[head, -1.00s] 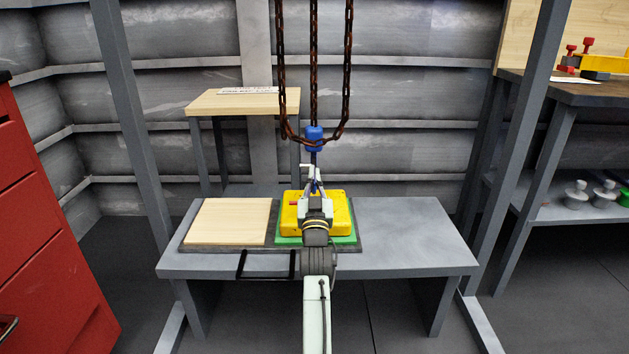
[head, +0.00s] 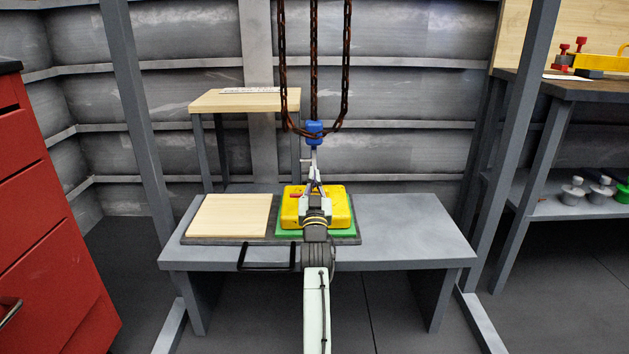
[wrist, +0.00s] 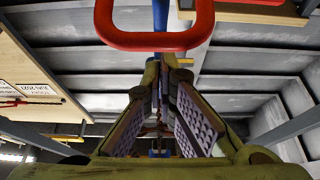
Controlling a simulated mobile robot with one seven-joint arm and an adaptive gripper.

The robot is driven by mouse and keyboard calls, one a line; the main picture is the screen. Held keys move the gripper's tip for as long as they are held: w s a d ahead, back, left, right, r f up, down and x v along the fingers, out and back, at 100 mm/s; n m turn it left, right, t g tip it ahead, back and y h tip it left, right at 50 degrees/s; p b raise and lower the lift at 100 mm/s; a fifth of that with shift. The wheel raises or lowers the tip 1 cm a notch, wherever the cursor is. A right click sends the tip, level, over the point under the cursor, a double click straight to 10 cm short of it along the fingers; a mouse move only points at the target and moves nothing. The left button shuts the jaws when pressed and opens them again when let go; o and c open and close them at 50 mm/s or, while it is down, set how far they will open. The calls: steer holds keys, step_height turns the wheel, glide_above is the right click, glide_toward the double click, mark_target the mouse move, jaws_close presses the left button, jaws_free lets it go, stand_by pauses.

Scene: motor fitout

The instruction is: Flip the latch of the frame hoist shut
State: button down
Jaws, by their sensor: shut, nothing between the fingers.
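The frame hoist's blue block (head: 314,130) hangs on rusty chains over the bench. A slim grey-white piece (head: 313,158) hangs below it, with a small stub to its left. Which part is the latch is too small to tell. The yellow motor unit (head: 340,208) sits on a green mat beneath. My gripper (head: 315,183) is in front of and above the yellow unit, below the blue block. In the wrist view my gripper's fingers (wrist: 157,105) converge, shut and empty. A red loop handle (wrist: 153,41) and a blue upright part (wrist: 160,14) show close by.
A pale wooden board (head: 228,216) lies left of the yellow unit on the grey bench (head: 410,228). The bench's right side is clear. Frame posts (head: 146,150) stand on both sides. A red cabinet (head: 50,230) is at left, a workbench (head: 575,88) at right.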

steer(key=shift+r, duration=0.15)
step_height(320, 180, up, 10)
steer(key=shift+f, duration=0.1)
stand_by(0.5)
